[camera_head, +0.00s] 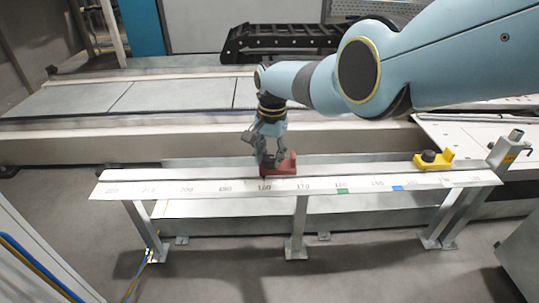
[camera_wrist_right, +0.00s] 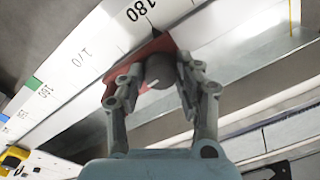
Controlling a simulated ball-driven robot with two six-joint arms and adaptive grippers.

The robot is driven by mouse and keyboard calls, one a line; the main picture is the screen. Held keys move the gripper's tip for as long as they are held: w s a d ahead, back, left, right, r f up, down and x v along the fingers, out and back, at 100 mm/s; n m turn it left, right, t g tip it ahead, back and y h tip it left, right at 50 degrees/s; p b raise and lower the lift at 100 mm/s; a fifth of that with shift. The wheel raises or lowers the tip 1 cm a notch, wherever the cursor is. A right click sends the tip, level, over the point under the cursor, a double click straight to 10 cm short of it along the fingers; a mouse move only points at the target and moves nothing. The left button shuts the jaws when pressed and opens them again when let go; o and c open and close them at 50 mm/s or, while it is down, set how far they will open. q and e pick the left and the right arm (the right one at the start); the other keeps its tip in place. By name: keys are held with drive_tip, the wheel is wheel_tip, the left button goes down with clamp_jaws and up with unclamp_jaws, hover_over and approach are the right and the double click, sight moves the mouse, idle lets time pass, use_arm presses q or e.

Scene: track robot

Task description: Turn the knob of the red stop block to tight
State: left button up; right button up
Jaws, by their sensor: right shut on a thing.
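The red stop block (camera_head: 285,165) sits on the white scale rail (camera_head: 220,189), near the middle of its length. My right gripper (camera_head: 268,160) reaches down onto it from above. In the right wrist view the red block (camera_wrist_right: 137,62) lies across the rail beside the printed 180. Its dark round knob (camera_wrist_right: 160,70) is between the fingers of my right gripper (camera_wrist_right: 153,85), which are shut on it. The knob's turned position cannot be read. My left gripper is in neither view.
A yellow block with a black knob (camera_head: 430,157) sits on the rail's right part; it also shows in the right wrist view (camera_wrist_right: 14,158). A metal post (camera_head: 505,150) stands at the rail's right end. Green and blue marks are on the scale. A conveyor lies behind.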

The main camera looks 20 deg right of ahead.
sight(271, 159)
idle(0.3)
drive_tip(key=o, duration=1.2)
drive_tip(key=shift+c, duration=0.2)
drive_tip(key=shift+w+r, duration=0.1)
drive_tip(key=shift+r, duration=0.4)
wheel_tip(271, 159, up, 11)
drive_tip(key=shift+s+d, duration=0.2)
drive_tip(key=shift+s, duration=0.1)
drive_tip(key=shift+f, duration=0.1)
